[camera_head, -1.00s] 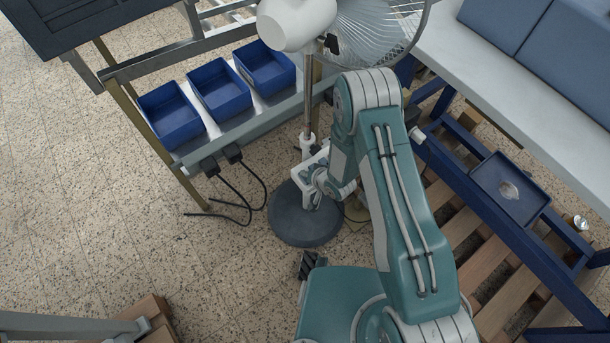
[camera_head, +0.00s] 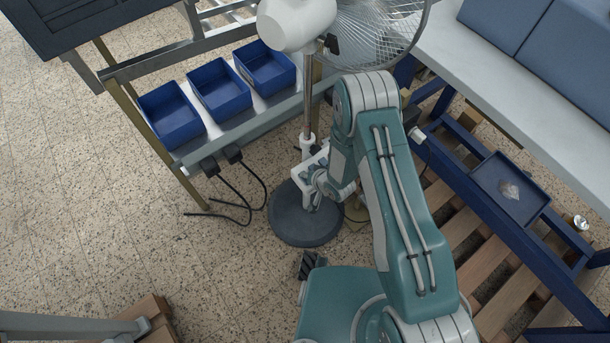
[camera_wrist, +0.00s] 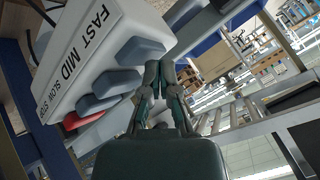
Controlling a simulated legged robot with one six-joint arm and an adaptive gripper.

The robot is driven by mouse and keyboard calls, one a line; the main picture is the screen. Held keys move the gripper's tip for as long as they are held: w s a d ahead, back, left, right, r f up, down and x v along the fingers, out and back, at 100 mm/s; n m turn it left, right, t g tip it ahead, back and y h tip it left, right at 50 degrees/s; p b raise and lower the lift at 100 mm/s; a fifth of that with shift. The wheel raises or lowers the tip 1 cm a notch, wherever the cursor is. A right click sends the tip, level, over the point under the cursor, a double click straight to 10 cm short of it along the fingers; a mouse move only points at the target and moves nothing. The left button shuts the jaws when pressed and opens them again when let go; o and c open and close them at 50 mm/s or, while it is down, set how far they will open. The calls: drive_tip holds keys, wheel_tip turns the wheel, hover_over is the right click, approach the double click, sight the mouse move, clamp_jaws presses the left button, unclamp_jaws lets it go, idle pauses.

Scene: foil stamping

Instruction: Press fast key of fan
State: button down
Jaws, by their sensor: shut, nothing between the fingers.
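The fan's white motor housing (camera_head: 297,22) and wire grille (camera_head: 385,35) stand on a pole above a round dark base (camera_head: 305,222). Its white control box (camera_wrist: 95,45) fills the upper left of the wrist view, tilted, with printed labels FAST, MID, SLOW and STOP. The blue-grey key beside FAST, the fast key (camera_wrist: 140,50), is above further blue-grey keys and a red key (camera_wrist: 80,119). My gripper (camera_wrist: 154,70) is shut and empty, its tips close beside the fast key's right end. I cannot tell whether they touch. My arm partly hides the box in the head view.
Several blue bins (camera_head: 170,115) sit on a metal rack left of the fan. A blue-framed workbench (camera_head: 540,115) with a tray (camera_head: 510,188) stands on the right. Black cables (camera_head: 250,190) hang near the base. Open floor lies at the left.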

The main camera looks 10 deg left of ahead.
drive_tip(key=shift+r, duration=0.1)
drive_tip(key=shift+r, duration=0.8)
drive_tip(key=shift+r, duration=2.5)
